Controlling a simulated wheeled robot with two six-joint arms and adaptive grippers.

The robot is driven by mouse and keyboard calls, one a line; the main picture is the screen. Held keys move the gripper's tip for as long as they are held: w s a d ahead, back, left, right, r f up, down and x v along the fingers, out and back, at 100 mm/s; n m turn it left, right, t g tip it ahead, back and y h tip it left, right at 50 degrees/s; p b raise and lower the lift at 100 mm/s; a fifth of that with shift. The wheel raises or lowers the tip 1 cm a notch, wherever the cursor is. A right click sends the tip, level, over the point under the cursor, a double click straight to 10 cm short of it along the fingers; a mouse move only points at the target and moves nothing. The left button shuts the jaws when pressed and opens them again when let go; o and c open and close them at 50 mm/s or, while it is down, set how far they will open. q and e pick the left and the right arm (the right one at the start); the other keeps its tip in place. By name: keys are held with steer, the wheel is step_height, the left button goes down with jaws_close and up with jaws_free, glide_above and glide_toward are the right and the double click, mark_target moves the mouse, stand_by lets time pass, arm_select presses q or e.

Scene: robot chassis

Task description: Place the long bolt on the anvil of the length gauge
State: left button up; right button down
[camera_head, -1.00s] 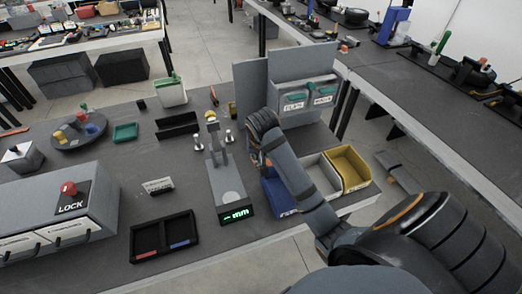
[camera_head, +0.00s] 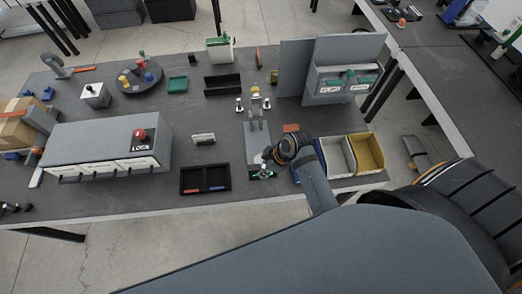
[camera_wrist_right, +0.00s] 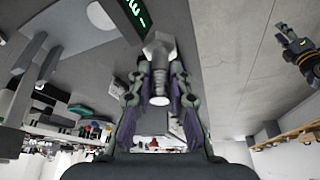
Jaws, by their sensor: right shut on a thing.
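The length gauge (camera_head: 257,134) stands on the table, with an upright post at its far end and a green-lit display (camera_head: 262,174) at its near end. The display also shows in the right wrist view (camera_wrist_right: 135,14), beside a pale round disc (camera_wrist_right: 100,15). My right gripper (camera_head: 268,158) is over the gauge's near end. In the right wrist view my right gripper (camera_wrist_right: 159,82) is shut on a metal bolt (camera_wrist_right: 158,48), hex head pointing away from the wrist. Two bolts stand upright by the post, one left (camera_head: 239,104) and one right (camera_head: 267,103).
A black two-part tray (camera_head: 205,190) lies left of the gauge. White (camera_head: 335,172) and yellow (camera_head: 384,165) bins stand to its right. A grey drawer box with a red LOCK knob (camera_head: 141,134) is further left. A grey cabinet (camera_head: 316,88) is behind right.

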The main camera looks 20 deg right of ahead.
steer(key=shift+s+a+r+n, duration=0.4)
steer(key=shift+s+a+r, duration=0.05)
steer(key=shift+a, duration=0.1)
steer(key=w+d+f+b, duration=0.1)
steer(key=w+f+b, duration=0.1)
steer(key=w+f, duration=0.1)
steer(key=w+d+f+b, duration=0.1)
steer(key=w+f+b, duration=0.2)
steer(key=w, duration=0.2)
steer(key=w+d+f+b, duration=0.2)
steer(key=w+f+b, duration=0.1)
steer(key=w, duration=0.1)
steer(key=shift+f, duration=0.4)
steer(key=shift+w+f+b, duration=0.1)
steer(key=shift+b, duration=0.25)
arm_select(q)
step_height(320, 180, down, 8)
steer(key=shift+r, duration=0.15)
arm_select(e)
steer(key=shift+w, duration=0.15)
